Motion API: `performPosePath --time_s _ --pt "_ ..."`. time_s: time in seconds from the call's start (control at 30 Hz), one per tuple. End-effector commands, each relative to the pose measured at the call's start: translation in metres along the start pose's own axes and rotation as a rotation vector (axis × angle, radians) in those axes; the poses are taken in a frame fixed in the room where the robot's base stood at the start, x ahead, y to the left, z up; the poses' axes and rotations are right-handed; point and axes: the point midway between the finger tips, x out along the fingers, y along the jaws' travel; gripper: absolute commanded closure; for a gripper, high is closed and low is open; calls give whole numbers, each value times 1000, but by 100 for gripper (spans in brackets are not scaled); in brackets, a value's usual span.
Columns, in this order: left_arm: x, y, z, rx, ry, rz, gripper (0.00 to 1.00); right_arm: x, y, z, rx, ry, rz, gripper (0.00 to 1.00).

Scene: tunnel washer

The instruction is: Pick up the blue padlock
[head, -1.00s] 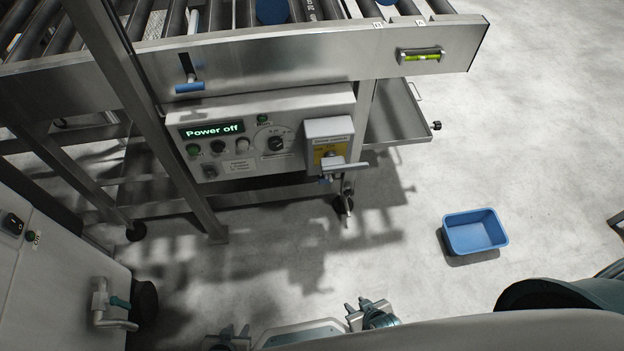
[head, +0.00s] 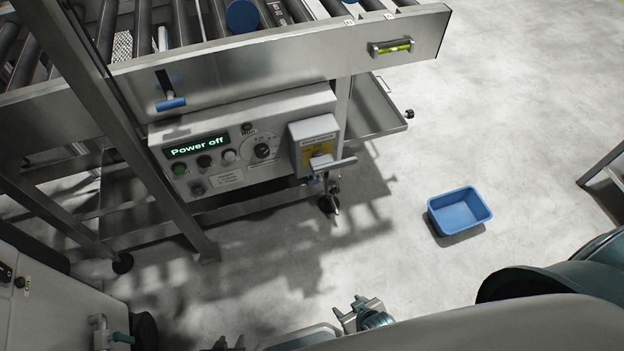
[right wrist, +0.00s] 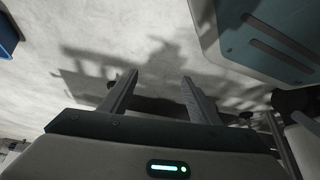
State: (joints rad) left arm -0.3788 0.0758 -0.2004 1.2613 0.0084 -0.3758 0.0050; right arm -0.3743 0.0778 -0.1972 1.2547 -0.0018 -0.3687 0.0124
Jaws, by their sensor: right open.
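I cannot make out a blue padlock for certain. A small bluish bit (head: 312,181) shows just under the switch box (head: 314,132) with the yellow plate and grey handle, too small to identify. A metal part hangs below it. My right gripper (head: 357,308) is low at the bottom of the head view, well apart from the box. In the right wrist view, my right gripper (right wrist: 157,88) is open with nothing between its fingers. My left gripper (head: 228,344) is at the bottom edge, mostly cut off, so its jaws cannot be judged.
The control panel (head: 240,145) reads "Power off" under the roller conveyor (head: 270,60). A blue tub (head: 431,214) stands on the floor at right; a metal tray (head: 375,118) juts out behind the box. A steel leg (head: 130,130) rises left of the panel. Floor between is clear.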

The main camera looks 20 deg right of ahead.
Motion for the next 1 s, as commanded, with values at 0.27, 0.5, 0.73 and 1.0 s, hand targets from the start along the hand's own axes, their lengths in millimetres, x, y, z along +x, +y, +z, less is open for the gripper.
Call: performPosePath --time_s 0.27,0.5,0.73,1.0 --pt "4 13 -38 4 116 24 62 20 2 -55 20 166 27 44" --pt "-24 37 -101 7 303 72 62 16 13 -145 53 439 72 44" --pt "-83 59 -153 0 487 128 62 -21 28 -218 80 706 115 44" --pt "-143 70 -182 -8 614 168 62 -66 38 -260 92 890 142 44"
